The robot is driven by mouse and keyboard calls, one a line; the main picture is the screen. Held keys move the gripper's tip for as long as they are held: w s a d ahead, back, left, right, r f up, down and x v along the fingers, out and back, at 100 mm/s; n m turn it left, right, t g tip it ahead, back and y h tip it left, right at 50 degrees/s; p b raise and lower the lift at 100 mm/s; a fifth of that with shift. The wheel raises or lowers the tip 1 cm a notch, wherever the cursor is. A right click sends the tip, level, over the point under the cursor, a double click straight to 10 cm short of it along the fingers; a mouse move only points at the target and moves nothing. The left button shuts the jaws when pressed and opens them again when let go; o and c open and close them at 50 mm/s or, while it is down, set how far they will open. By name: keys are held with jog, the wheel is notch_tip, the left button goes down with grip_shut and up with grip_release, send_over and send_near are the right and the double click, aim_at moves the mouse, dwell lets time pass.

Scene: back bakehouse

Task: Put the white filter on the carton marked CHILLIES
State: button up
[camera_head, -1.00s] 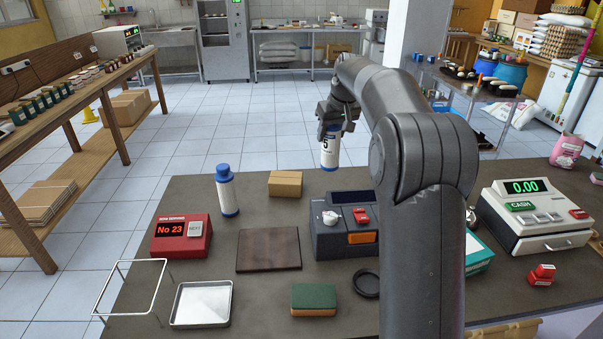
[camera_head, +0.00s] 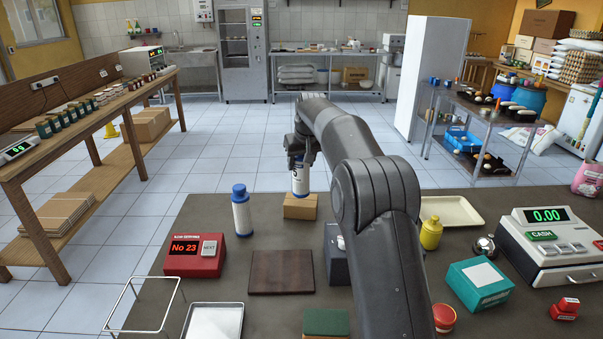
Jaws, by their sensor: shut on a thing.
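No CHILLIES marking is readable on the carton.
A white bottle with a blue cap (camera_head: 241,212) stands left of the carton. A red number display (camera_head: 195,257), a dark brown board (camera_head: 282,272) and a dark device (camera_head: 337,262) are nearer. A yellow bottle (camera_head: 431,234) and a cream tray (camera_head: 452,211) are right of my arm.

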aim_at(301, 172)
jog(key=shift+f, duration=1.95)
jog(key=o, duration=1.2)
